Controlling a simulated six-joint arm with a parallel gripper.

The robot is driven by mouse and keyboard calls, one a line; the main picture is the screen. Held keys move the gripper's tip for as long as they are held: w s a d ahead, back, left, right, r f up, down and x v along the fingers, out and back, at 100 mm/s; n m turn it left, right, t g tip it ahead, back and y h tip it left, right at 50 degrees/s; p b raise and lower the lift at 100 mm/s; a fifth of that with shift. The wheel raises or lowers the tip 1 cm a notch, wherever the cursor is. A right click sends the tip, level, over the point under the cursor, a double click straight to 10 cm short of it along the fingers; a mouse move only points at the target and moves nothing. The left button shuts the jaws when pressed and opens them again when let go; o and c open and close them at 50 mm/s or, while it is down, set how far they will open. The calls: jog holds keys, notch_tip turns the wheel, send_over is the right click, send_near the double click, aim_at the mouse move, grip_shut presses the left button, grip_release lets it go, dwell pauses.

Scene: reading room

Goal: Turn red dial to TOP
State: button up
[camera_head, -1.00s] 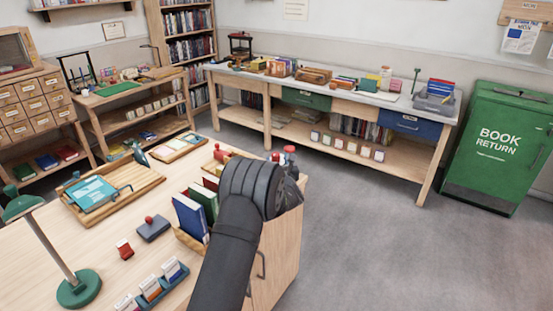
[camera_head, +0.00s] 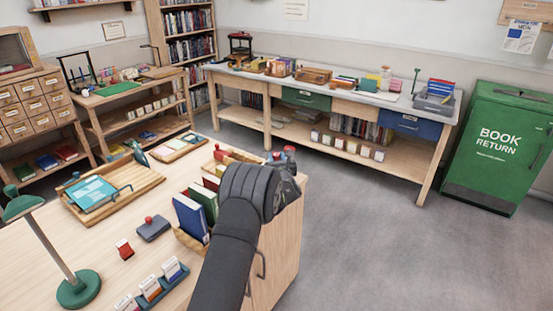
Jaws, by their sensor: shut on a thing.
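My gripper (camera_head: 288,182) is at the back right corner of the front desk, mostly hidden behind my black wrist. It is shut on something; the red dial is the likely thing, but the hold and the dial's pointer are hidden. I cannot tell whether the red piece is part of the dial. No TOP mark can be read.
The desk holds upright books (camera_head: 190,217), a stamp (camera_head: 153,228), a wooden tray (camera_head: 140,186), a green lamp (camera_head: 78,290) and a card holder (camera_head: 152,288). A long bench (camera_head: 345,97) and a green book return bin (camera_head: 497,150) stand behind. The grey floor right of the desk is clear.

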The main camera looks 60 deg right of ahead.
jog(key=shift+w+m+g+h, duration=0.1)
jog(key=shift+m+g+h, duration=0.2)
jog(key=shift+g, duration=0.1)
jog(key=shift+w+a+r+m+g+h, duration=0.1)
jog(key=shift+w+r+m+g+h, duration=0.05)
jog(key=shift+m+g+h, duration=0.7)
jog(key=shift+m+g, duration=0.25)
jog(key=shift+g, duration=0.3)
jog(key=shift+h, duration=0.25)
jog(key=o, duration=1)
jog(key=shift+a, duration=0.15)
jog(key=shift+v, duration=3.65)
